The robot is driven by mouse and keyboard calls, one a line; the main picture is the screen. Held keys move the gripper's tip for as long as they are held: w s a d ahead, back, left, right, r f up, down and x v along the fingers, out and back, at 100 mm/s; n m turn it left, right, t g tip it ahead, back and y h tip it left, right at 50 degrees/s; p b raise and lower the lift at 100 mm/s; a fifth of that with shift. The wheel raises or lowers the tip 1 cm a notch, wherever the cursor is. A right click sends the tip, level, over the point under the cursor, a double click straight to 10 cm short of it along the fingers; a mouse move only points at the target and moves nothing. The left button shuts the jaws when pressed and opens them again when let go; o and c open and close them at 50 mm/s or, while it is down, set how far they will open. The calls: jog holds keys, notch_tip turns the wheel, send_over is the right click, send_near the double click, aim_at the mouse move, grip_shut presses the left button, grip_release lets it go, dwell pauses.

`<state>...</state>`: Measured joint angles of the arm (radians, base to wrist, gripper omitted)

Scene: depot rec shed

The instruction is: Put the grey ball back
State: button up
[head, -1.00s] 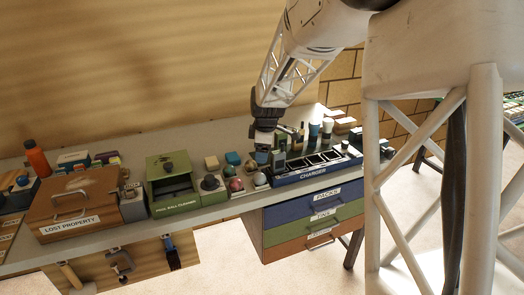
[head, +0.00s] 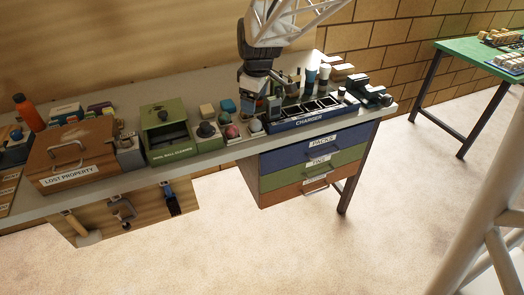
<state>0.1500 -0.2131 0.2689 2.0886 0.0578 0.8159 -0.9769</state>
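A pale grey ball (head: 254,125) sits near the left end of the charger, at the right end of a short row of balls. A reddish ball (head: 231,131) is just left of it, and a dark round thing (head: 206,130) sits on a green block further left. I cannot tell for sure which one is the grey ball of the task. My gripper (head: 256,103) points down above and behind the pale ball, by the charger's left end. Its fingers are small and mixed with items behind, so their opening and any held thing cannot be made out.
The charger (head: 308,123) stands above drawers on the bench's right. A green ball cleaner box (head: 167,138) with an open front and a brown lost property box (head: 82,157) stand left. Small bottles and blocks crowd behind the charger. A green table (head: 478,52) is at far right.

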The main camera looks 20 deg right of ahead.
jog(key=s+a+m, duration=0.2)
jog(key=s+m, duration=0.1)
jog(key=s, duration=0.6)
jog(key=s+a+r+m, duration=0.1)
jog(key=s+a+m, duration=0.2)
jog(key=s, duration=0.6)
jog(key=s+a+r+m, duration=0.1)
jog(key=s+a+m, duration=0.1)
jog(key=s, duration=0.8)
jog(key=shift+a+m, duration=0.25)
jog(key=shift+m, duration=0.35)
jog(key=shift+r, duration=0.1)
